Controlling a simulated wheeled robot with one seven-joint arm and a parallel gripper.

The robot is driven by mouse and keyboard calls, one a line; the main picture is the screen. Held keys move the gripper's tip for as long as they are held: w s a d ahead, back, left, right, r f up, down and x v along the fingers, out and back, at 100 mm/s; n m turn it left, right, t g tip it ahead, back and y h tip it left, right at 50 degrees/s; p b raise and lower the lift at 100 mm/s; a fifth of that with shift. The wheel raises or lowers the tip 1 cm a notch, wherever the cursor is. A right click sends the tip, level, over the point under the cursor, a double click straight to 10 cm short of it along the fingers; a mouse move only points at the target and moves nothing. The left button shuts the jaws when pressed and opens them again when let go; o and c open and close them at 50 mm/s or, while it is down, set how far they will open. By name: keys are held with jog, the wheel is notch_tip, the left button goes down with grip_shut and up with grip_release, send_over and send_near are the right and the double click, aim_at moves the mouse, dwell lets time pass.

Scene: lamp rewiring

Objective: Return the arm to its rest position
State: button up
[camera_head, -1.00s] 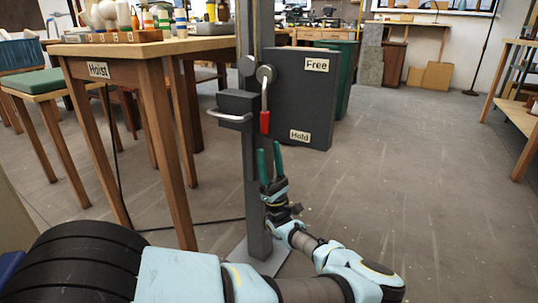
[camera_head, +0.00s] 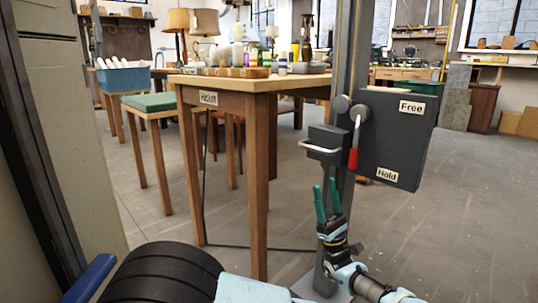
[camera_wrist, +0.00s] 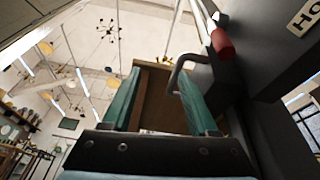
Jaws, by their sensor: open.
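My gripper (camera_head: 326,203) has two green fingers pointing up. It stands low in front of the dark post, below the red-handled lever. In the wrist view the fingers (camera_wrist: 155,92) are apart with nothing held between them. My light blue arm (camera_head: 375,286) reaches in from the bottom right of the head view.
A dark box (camera_head: 398,140) labelled Free and Hold carries a lever with a red grip (camera_head: 353,159) and a metal handle (camera_head: 320,148) beside it. A wooden table (camera_head: 262,86) labelled Hoist stands left. A green-topped stool (camera_head: 150,102) is farther left. Open floor lies right.

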jog(key=a+f+n+g, duration=0.2)
jog(key=a+n+g, duration=0.7)
jog(key=a+g, duration=1.15)
jog(key=s+a+f+n+g+h, duration=0.7)
jog(key=s+a+f+h, duration=0.25)
jog(key=h, duration=0.35)
jog(key=s+d+r+n+t+h, duration=0.2)
jog(key=d+r+n+t+h, duration=0.55)
jog(key=r+h, duration=0.3)
notch_tip(320, 180, up, 36)
jog(key=d+p, duration=0.1)
jog(key=p, duration=3.5)
jog(key=shift+r+g, duration=0.15)
jog(key=shift+g, duration=0.15)
jog(key=shift+h, duration=0.25)
